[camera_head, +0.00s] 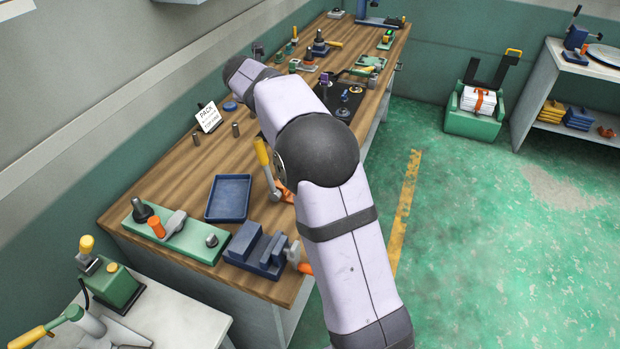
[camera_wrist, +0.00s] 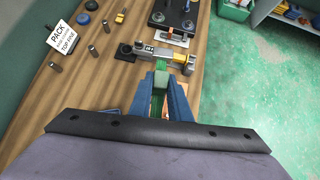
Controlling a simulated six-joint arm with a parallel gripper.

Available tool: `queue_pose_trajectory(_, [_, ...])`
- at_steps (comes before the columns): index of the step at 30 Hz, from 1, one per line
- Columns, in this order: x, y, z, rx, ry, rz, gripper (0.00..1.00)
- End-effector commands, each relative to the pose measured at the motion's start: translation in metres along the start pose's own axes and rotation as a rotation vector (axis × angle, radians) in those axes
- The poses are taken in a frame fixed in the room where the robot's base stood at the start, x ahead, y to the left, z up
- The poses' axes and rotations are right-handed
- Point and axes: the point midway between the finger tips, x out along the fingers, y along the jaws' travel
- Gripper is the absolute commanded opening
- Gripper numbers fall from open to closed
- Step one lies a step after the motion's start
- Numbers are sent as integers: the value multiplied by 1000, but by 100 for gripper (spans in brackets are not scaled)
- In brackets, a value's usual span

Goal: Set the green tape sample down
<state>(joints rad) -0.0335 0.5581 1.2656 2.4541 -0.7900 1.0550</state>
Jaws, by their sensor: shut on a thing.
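In the wrist view, my gripper (camera_wrist: 162,76) has its blue fingers closed around the green tape sample (camera_wrist: 160,82). The sample stands up between the fingers, above the wooden bench (camera_wrist: 90,85). A grey metal tool with a yellow part (camera_wrist: 152,51) lies just beyond the fingertips. I cannot tell whether the sample touches it or the bench. In the head view, my arm hides the gripper and the sample.
A black plate with knobs (camera_wrist: 175,17) lies farther ahead. A white PACK sign (camera_wrist: 62,42) and several small metal pegs (camera_wrist: 92,49) stand on the left. An empty blue tray (camera_head: 228,198) is on the near bench. Bare wood lies left of the gripper.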

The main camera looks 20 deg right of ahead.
Motion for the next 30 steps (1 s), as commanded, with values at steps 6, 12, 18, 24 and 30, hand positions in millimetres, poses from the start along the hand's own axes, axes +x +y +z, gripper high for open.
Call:
queue_pose_trajectory(6, [36, -53, -12, 57, 1, -60, 0])
queue_pose_trajectory(12, [53, -72, -23, 85, 0, -85, 0])
queue_pose_trajectory(18, [57, -76, -26, 91, -2, -90, 0])
queue_pose_trajectory(24, [70, -76, -40, 88, 1, -93, 0])
queue_pose_trajectory(30, [101, -76, -71, 87, 4, -92, 0])
